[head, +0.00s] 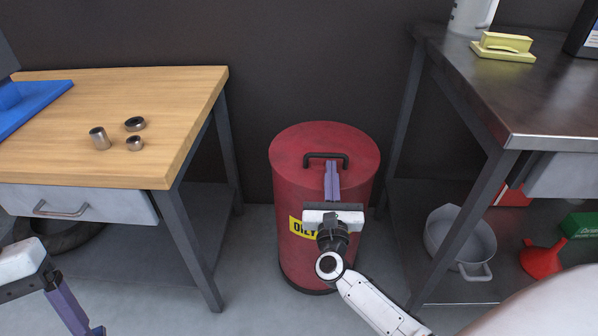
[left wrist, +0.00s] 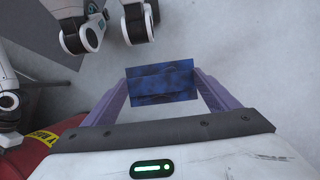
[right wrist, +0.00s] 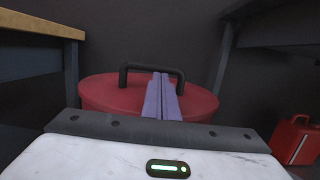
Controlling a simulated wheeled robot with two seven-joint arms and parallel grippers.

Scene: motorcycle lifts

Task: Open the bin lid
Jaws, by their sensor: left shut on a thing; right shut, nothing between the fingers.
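The red round bin (head: 300,235) stands on the floor between two benches, with a yellow label on its front. Its red lid (head: 290,150) lies flat on top and carries a black arched handle (head: 326,155). My right gripper (head: 331,165) is shut and empty, its fingertips at the handle; the right wrist view shows the fingers (right wrist: 162,75) overlapping the handle bar (right wrist: 135,68). I cannot tell if they touch it. My left gripper (left wrist: 160,88) is shut on a dark blue piece (left wrist: 160,80), well left of the bin, at the lower left in the head view.
A wooden-topped bench (head: 150,165) with metal rings (head: 134,124) and a blue tray (head: 30,105) stands left. A metal bench (head: 500,90) with a yellow block (head: 503,45) stands right. A grey pot (head: 461,240) and red funnel (head: 541,258) sit on its lower shelf.

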